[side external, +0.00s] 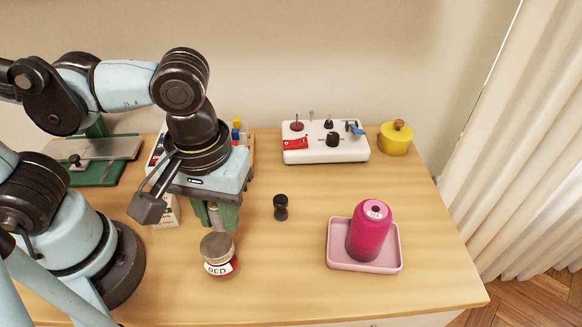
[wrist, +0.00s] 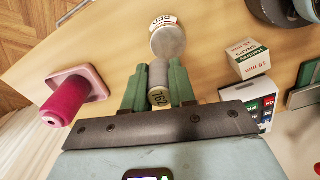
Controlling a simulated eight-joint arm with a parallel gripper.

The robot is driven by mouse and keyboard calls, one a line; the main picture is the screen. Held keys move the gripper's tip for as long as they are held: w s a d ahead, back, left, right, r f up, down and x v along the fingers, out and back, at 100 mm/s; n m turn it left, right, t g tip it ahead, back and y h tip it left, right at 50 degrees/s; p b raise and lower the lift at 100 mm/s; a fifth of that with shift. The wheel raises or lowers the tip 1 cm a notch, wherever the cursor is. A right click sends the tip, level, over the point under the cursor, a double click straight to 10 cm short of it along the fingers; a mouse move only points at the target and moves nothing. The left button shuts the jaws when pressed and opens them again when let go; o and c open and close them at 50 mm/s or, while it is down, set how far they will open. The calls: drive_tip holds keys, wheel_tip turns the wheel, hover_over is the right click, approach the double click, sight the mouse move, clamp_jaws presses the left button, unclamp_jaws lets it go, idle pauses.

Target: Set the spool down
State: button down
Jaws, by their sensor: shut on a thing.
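My gripper (side external: 216,216) points down over the table, to the left of centre in the side view, just behind the jar. In the wrist view its two green fingers (wrist: 158,84) are shut on a small grey spool (wrist: 156,76) with a dark marking on its end. In the side view the fingers hide most or all of this spool. I cannot tell whether it touches the table. A large magenta spool (side external: 368,234) stands upright on a pink tray (side external: 337,262) at the right; it also shows in the wrist view (wrist: 65,100).
A grey-lidded jar marked RED (side external: 218,256) stands close in front of my gripper. A small black object (side external: 281,207) stands to its right. A labelled box (side external: 167,213) is at its left. A white panel (side external: 325,150) and yellow pot (side external: 395,139) are behind. The table's front middle is clear.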

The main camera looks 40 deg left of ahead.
drive_tip(key=w+a+f, duration=0.4)
drive_tip(key=w+a, duration=0.1)
drive_tip(key=w+a+f, duration=0.2)
drive_tip(key=w, duration=0.1)
drive_tip(key=shift+w+a+f, duration=0.15)
drive_tip(key=shift+a+f, duration=0.2)
drive_tip(key=shift+f, duration=2.05)
drive_tip(key=shift+f, duration=0.1)
drive_tip(key=c, duration=0.9)
unclamp_jaws()
wheel_tip(320, 180, up, 12)
drive_tip(key=shift+w+a+r+m+t, duration=0.25)
drive_tip(key=shift+w+a+m+t, duration=0.3)
drive_tip(key=shift+a+m+t, duration=0.6)
drive_tip(key=shift+w+a+r+m+t, duration=0.3)
drive_tip(key=shift+w+a+m+t, duration=0.45)
drive_tip(key=shift+a+t, duration=0.6)
drive_tip(key=shift+w+a+r+m+t, duration=0.25)
drive_tip(key=shift+w+a+m+t, duration=0.15)
drive_tip(key=shift+a+m+t, duration=0.8)
